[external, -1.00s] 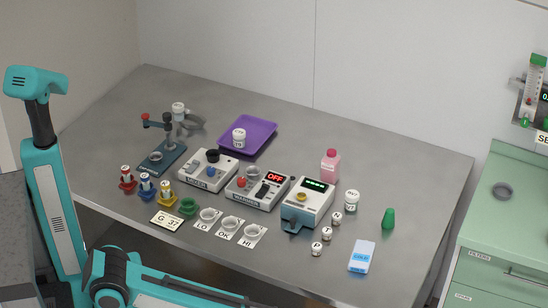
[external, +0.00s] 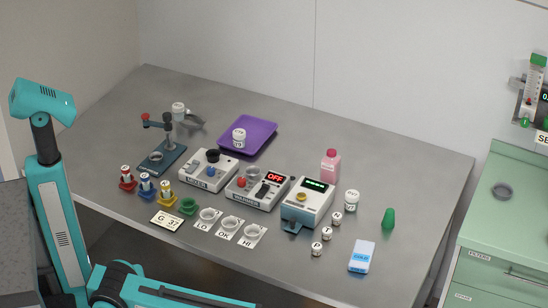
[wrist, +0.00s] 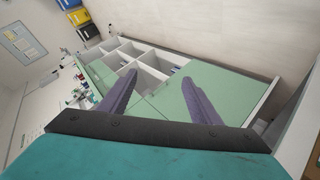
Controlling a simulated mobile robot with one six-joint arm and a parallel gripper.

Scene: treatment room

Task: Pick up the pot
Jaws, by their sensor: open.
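Several white pots stand on the grey bench, and I cannot tell which one the task means. One pot (external: 239,138) stands on the purple tray (external: 262,134). A labelled pot (external: 352,200) stands right of the grey device with the green display. Another pot (external: 179,111) is at the back left. Small lidded pots (external: 327,233) stand near the front right. My gripper (wrist: 158,78) shows in the wrist view with its two purple-grey fingers apart and nothing between them. It is outside the external view; only my teal arm shows there, at the left.
Mixer (external: 208,170), warmer (external: 257,187) and display device (external: 307,204) fill the bench's middle. The wrist view shows a green surface (wrist: 213,84) with white compartments (wrist: 125,53).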

